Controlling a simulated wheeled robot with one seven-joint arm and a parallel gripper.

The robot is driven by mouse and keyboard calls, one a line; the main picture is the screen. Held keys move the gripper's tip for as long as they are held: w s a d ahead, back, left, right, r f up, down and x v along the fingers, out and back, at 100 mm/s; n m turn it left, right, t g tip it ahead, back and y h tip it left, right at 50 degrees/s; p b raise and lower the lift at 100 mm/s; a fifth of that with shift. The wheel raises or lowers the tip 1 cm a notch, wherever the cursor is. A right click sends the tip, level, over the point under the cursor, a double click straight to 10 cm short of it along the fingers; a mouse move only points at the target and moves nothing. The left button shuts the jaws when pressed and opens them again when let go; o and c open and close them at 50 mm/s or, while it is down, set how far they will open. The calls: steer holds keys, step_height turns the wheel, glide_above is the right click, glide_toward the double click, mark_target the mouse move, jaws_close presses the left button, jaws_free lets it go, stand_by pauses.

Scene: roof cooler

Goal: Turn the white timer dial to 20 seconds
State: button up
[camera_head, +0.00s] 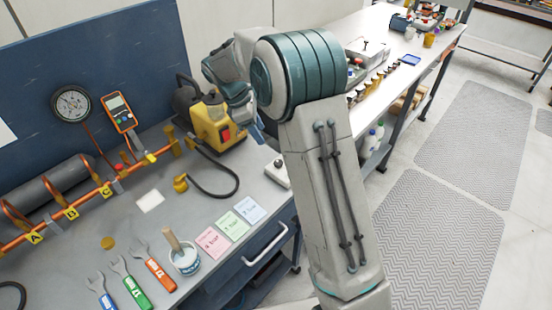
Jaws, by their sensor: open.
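A small whitish box (277,172) with a dark spot on top sits at the right edge of the grey workbench, beside my arm. It may carry the timer dial, but no dial markings can be read, and my arm stands close against its right side. My gripper (258,131) hangs below my wrist, between the yellow pump and my arm link. It is mostly hidden by my own arm; only a bluish part shows. It is above and left of the whitish box, apart from it in the picture, and holds nothing that I can see.
A yellow pump (215,122) with a black hose (215,190) stands behind. Orange pipe (75,213) with lettered tags, a gauge (71,104) and an orange meter (119,112) are left.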

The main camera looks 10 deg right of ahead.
mark_target(278, 162)
steer(key=x, duration=1.2)
steer(key=shift+f+p, duration=0.3)
steer(key=shift+p, duration=0.05)
steer(key=shift+d, duration=0.1)
steer(key=c, duration=1)
